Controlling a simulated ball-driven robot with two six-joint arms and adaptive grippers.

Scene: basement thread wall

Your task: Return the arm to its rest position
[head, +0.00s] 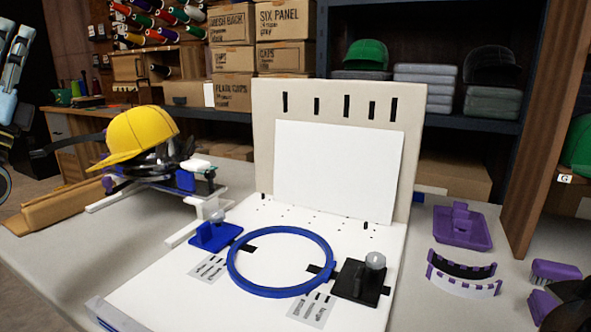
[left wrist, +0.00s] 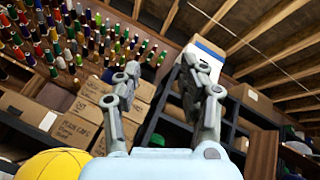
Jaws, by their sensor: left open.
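My left gripper (head: 14,55) is at the far left edge of the head view, raised and away from the table, partly cut off by the frame. In the left wrist view my left gripper (left wrist: 161,66) has its two grey fingers spread apart with nothing between them. It points up toward the shelves and ceiling. The yellow cap (head: 138,136) sits on a cap holder on the table, to the right of the gripper and apart from it. The cap's crown (left wrist: 55,164) shows at the lower left of the wrist view. My right gripper is not clearly seen.
A white board holds a blue hoop (head: 280,292), a blue fixture (head: 213,236) and a black fixture (head: 357,281). A purple stand (head: 463,226) and curved strips (head: 463,286) lie at the right. Cardboard boxes (head: 286,22), thread spools and dark shelves stand behind.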

